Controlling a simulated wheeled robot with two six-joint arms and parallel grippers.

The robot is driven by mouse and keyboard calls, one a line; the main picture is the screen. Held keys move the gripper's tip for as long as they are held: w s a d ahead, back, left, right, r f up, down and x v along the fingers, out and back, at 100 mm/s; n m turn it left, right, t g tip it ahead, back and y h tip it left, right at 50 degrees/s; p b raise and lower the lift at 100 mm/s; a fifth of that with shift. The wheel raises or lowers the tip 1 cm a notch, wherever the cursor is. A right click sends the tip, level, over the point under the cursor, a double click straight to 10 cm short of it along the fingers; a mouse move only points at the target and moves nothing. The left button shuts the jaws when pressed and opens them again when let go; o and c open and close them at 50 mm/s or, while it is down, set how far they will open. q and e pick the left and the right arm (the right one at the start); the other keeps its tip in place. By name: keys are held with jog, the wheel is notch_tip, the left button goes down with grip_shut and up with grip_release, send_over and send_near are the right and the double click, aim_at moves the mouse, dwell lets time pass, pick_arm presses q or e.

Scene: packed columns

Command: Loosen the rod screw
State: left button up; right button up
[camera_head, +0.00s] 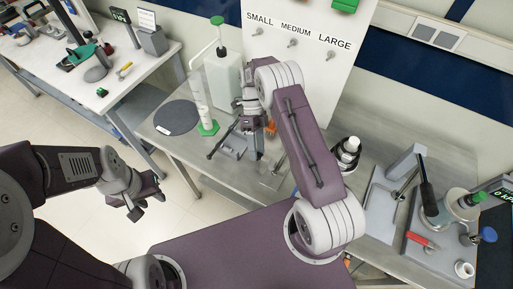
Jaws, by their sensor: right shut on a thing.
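My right gripper (246,122) is over the middle of the grey bench, its arm arching in from the right. It is shut on a small part that its fingers and wrist mostly hide; this seems to be the rod screw. A thin dark rod (222,141) slants down to the left beside the gripper. A grey stand or base (233,148) sits just below it on the bench. My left gripper (145,206) is open and empty, off to the left over the floor, well apart from the bench.
A tall cylinder with a green hexagonal foot (208,128) and a white bottle (223,75) stand close behind the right gripper. A dark round mat (177,117) lies left. A sign board (300,60) rises behind. Grey stands and a red-handled tool (420,240) crowd the right.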

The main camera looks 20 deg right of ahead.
jog(key=shift+w+g+y, duration=0.1)
jog(key=shift+g+y, duration=0.2)
dwell(0.4)
jog(key=o, duration=1.4)
jog(key=shift+c, duration=0.2)
jog(key=shift+w+d+r, duration=0.1)
jog(key=shift+w, duration=0.1)
jog(key=b+v, duration=0.1)
jog(key=v, duration=0.3)
jog(key=shift+w+b, duration=0.15)
jog(key=shift+b, duration=0.2)
jog(key=shift+p+v, duration=1.15)
jog(key=shift+v, duration=0.3)
